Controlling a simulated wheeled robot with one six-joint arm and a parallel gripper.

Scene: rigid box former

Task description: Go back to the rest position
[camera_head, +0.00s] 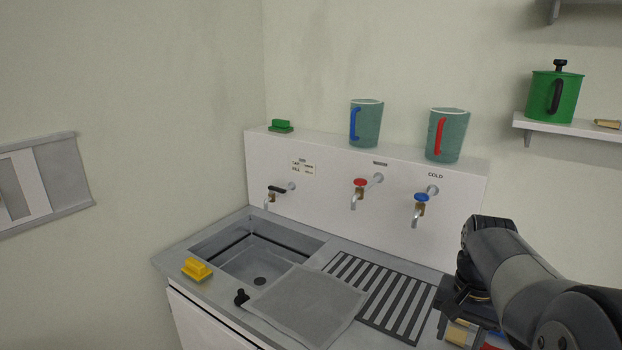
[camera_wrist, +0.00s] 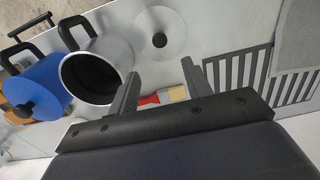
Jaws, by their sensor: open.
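My gripper (camera_wrist: 159,72) is open, with its two dark fingers apart and nothing held between them. In the head view my gripper (camera_head: 458,296) hangs low at the right, over the counter just right of the slatted drain rack (camera_head: 376,290). In the wrist view a brush with a red handle and tan bristles (camera_wrist: 176,94) lies beyond the gripper's base, seen between the fingers. Whether the fingers are near its height I cannot tell. My arm hides part of the counter at the right.
A silver pot (camera_wrist: 85,76), a blue lidded pot (camera_wrist: 38,86) and a pale round lid (camera_wrist: 160,20) are close by. The sink (camera_head: 254,259), grey mat (camera_head: 306,306) and yellow block (camera_head: 197,269) lie left. Taps and the white back panel (camera_head: 330,208) stand behind; a shelf (camera_head: 572,128) is upper right.

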